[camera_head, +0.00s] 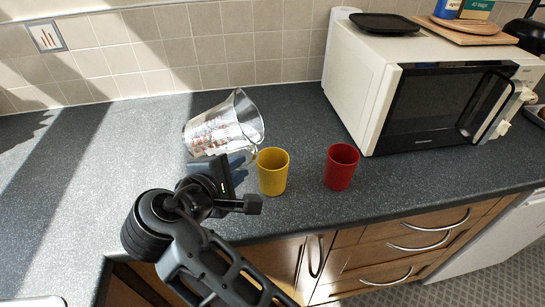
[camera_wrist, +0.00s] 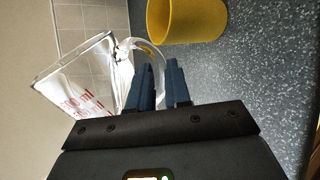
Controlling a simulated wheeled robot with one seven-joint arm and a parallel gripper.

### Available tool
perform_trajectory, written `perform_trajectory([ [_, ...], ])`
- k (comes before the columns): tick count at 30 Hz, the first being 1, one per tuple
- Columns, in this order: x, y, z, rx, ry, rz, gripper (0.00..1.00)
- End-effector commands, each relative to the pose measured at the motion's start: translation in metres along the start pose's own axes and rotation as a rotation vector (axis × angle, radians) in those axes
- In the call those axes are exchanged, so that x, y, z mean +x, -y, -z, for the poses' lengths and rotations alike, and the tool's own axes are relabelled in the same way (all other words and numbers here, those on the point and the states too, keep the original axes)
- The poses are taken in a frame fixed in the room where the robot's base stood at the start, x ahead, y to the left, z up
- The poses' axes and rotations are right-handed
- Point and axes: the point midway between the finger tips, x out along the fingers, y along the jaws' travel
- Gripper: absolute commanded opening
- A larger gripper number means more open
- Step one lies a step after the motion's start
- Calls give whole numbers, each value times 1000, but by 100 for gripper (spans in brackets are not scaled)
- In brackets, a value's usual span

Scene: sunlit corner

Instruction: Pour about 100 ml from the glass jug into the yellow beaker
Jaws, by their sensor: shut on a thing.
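The glass jug (camera_head: 215,128), clear with red markings, is held tilted over, its open rim toward the right and its base toward the left. It also shows in the wrist view (camera_wrist: 85,80), at the left. My gripper (camera_wrist: 158,82) is shut on the jug's handle (camera_wrist: 147,46); in the head view it is partly hidden by my wrist. The yellow beaker (camera_head: 273,173) stands upright on the counter, right of and nearer than the jug's rim. It shows at the top of the wrist view (camera_wrist: 187,22). I cannot tell the liquid level in either, and no stream is visible.
A red beaker (camera_head: 341,167) stands upright just right of the yellow one. A white microwave (camera_head: 370,85) with a black tray (camera_head: 385,23) on top fills the back right. The tiled wall (camera_head: 160,50) closes the back. The grey counter (camera_head: 80,160) is clear at left.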

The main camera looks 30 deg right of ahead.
Motion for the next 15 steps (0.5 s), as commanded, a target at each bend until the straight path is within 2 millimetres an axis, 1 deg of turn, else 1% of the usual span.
perform_trajectory([
  [8,-2,-4,1,45,-24,2,0],
  [10,0,0,2,57,-30,3,0],
  [15,-1,-2,0,66,-34,4,0],
])
